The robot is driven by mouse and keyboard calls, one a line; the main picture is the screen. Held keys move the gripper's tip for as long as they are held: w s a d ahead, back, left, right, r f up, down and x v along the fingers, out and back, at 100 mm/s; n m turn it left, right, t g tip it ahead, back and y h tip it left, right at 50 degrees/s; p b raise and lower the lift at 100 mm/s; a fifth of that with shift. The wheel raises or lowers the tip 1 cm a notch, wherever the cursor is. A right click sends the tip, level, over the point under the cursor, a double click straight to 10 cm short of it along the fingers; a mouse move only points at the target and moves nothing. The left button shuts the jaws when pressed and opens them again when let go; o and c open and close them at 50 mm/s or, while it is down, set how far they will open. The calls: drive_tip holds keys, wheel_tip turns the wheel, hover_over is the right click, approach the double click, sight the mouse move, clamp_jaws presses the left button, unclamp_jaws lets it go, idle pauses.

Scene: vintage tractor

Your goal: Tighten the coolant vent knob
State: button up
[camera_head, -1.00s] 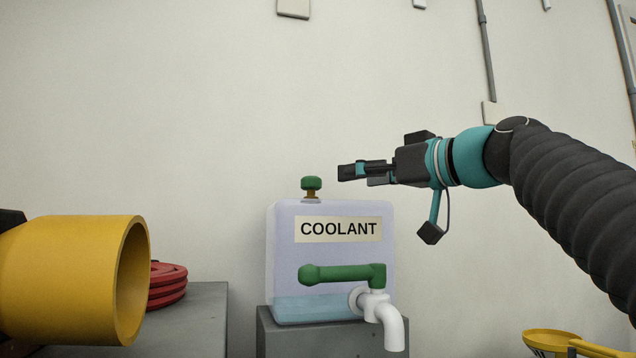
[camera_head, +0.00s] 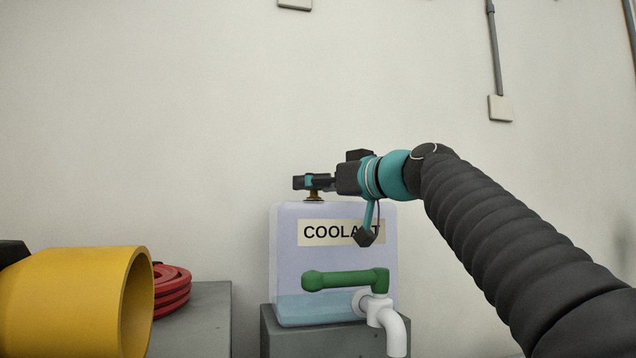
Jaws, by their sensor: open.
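The translucent coolant tank (camera_head: 286,240) stands on a grey block, with some liquid low inside. Its vent knob is mostly hidden behind my gripper's fingers; the brass stem (camera_head: 314,196) shows just below them on the tank's top. My gripper (camera_head: 309,182) comes in level from the right, with its fingers open at the knob's height and around or in front of it. I cannot tell whether they touch it. My arm covers part of the COOLANT label (camera_head: 318,232).
A green lever (camera_head: 340,280) and white tap (camera_head: 388,320) are on the tank's front. A yellow cylinder (camera_head: 75,300) and a coiled red hose (camera_head: 172,290) are at the left. The pale wall behind has a conduit and box (camera_head: 500,108).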

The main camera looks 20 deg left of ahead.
drive_tip(key=shift+c, duration=0.3)
drive_tip(key=c, duration=1.1)
drive_tip(key=shift+s+m+t+h, duration=0.1)
drive_tip(key=shift+m+t+h, duration=0.4)
drive_tip(key=shift+t, duration=0.4)
drive_tip(key=shift+s+a+m+t+h, duration=0.1)
drive_tip(key=shift+m+t+h, duration=0.65)
drive_tip(key=shift+m+t, duration=0.3)
drive_tip(key=shift+s+a+m+t+h, duration=0.1)
drive_tip(key=shift+m+t+h, duration=0.7)
drive_tip(key=shift+t, duration=0.45)
drive_tip(key=shift+a+m+t+h+b, duration=0.15)
drive_tip(key=shift+m+t+h+b, duration=0.25)
drive_tip(key=shift+m+t+h, duration=1.85)
drive_tip(key=shift+g+h, duration=0.25)
drive_tip(key=shift+h, duration=0.65)
drive_tip(key=shift+r+m+h, duration=0.1)
drive_tip(key=shift+m+h, duration=0.8)
drive_tip(key=shift+h, duration=0.1)
